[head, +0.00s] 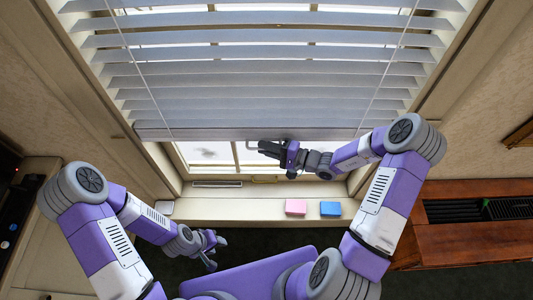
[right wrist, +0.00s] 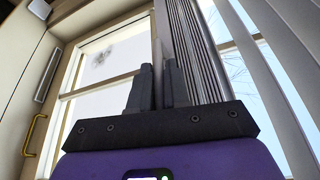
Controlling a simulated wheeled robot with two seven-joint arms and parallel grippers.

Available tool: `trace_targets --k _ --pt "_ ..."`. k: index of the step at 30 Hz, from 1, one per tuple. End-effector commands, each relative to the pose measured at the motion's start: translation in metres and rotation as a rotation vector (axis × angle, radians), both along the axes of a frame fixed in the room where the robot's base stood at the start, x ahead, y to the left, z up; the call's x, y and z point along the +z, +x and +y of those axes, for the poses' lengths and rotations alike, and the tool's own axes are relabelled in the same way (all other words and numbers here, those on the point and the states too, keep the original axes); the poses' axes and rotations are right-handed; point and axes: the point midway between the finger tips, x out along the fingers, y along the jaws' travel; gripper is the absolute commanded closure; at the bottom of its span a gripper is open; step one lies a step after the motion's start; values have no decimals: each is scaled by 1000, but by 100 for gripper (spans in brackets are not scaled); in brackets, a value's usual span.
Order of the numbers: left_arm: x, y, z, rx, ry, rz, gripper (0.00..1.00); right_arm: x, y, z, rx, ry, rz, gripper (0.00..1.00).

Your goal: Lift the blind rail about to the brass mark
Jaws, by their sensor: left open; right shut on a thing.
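The blind rail (head: 220,133) is the pale bar along the bottom of the white slatted blind (head: 260,95) in the head view. It hangs roughly level, with bare window below it. My left gripper (head: 216,252) is open and empty, low and away from the blind. I cannot clearly make out the brass mark.
A pink block (head: 295,207) and a blue block (head: 330,209) sit on the window ledge (head: 240,210). A brass-coloured handle (right wrist: 33,133) shows at left in the right wrist view. A wooden cabinet (head: 470,240) stands at right. Two cords (head: 395,60) run down the blind.

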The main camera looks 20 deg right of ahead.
Motion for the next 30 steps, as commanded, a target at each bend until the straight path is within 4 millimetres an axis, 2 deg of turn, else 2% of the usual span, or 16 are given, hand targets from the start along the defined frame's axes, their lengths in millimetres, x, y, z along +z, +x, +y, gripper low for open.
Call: trace_targets --k 1,7,22,23,24,26,30 --pt "8 0 0 0 0 0 57 14 0 0 0 0 -4 100" --pt "16 0 0 0 0 0 57 34 0 0 1 0 -3 100" --pt "18 0 0 0 0 0 57 39 0 0 1 0 -1 100" --pt "18 0 0 0 0 0 57 39 0 0 1 0 -1 80" --pt "18 0 0 0 0 0 57 39 0 0 1 0 -1 73" --pt "18 0 0 0 0 0 57 39 0 0 1 1 -1 64" --pt "18 0 0 0 0 0 57 39 0 0 0 0 0 63"
